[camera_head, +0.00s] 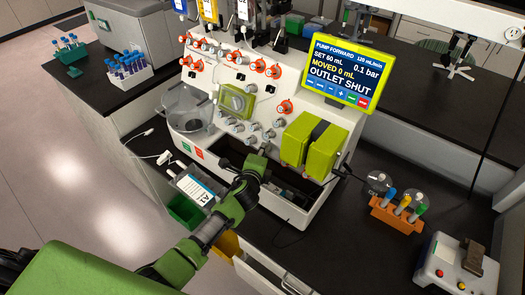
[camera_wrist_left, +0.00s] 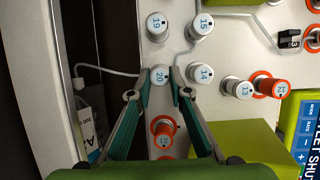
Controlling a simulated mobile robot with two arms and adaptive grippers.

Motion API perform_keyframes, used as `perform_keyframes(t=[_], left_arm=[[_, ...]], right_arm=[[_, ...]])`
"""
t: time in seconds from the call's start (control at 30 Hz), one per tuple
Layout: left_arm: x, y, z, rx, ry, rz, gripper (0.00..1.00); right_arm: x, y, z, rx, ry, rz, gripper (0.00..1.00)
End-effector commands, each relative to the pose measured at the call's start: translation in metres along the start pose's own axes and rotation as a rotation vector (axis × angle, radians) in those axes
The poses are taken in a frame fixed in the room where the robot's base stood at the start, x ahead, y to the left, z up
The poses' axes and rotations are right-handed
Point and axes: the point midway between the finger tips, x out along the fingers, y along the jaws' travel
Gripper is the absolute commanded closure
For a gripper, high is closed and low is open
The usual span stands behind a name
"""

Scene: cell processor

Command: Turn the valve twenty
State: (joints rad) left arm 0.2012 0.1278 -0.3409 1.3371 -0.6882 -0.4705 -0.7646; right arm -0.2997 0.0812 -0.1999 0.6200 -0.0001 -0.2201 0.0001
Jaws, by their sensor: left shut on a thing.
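Valve 20 (camera_wrist_left: 160,74) is a round knob with a pale numbered cap on the cell processor's white front panel (camera_head: 235,150). My left gripper (camera_wrist_left: 160,79) is shut on it, with one green finger on each side of the knob in the left wrist view. In the head view my left gripper (camera_head: 262,152) is at the lower part of the panel, and the arm and gripper hide most of the knob there. The processor's screen (camera_head: 340,72) reads "PUMP FORWARD", "MOVED 0 mL" and "OUTLET SHUT". My right gripper is not in view.
Close around are valve 14 (camera_wrist_left: 200,74), valve 15 (camera_wrist_left: 200,24), valve 19 (camera_wrist_left: 158,25) and an orange-collared valve (camera_wrist_left: 163,132). A green pump block (camera_head: 297,138) is to the right. An orange tube rack (camera_head: 397,214) and a control box (camera_head: 457,268) stand on the bench.

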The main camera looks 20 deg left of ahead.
Motion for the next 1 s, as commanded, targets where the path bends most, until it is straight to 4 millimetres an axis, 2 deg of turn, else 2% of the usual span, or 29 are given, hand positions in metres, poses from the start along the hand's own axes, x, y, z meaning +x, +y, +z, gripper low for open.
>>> perform_keyframes(t=[0.4, 0.43, 0.47, 0.5, 0.83, 1.0], left_arm=[[0.000, 0.000, 0.001, -0.007, -0.002, 0.003, 1.00], [0.000, 0.000, 0.001, -0.007, -0.002, 0.003, 0.74], [0.000, 0.000, 0.001, -0.007, -0.002, 0.003, 0.66], [0.000, 0.000, 0.001, -0.007, -0.002, 0.003, 0.65], [-0.001, 0.000, 0.001, -0.006, -0.001, 0.002, 0.65], [-0.011, 0.001, 0.000, -0.006, 0.000, 0.002, 0.65]], right_arm=[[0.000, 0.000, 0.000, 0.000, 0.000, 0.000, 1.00], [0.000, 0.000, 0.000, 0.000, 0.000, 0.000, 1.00], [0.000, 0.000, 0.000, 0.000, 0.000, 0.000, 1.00], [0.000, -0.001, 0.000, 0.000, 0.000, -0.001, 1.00], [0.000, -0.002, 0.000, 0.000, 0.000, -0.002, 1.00], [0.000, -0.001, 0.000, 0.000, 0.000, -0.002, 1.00]])
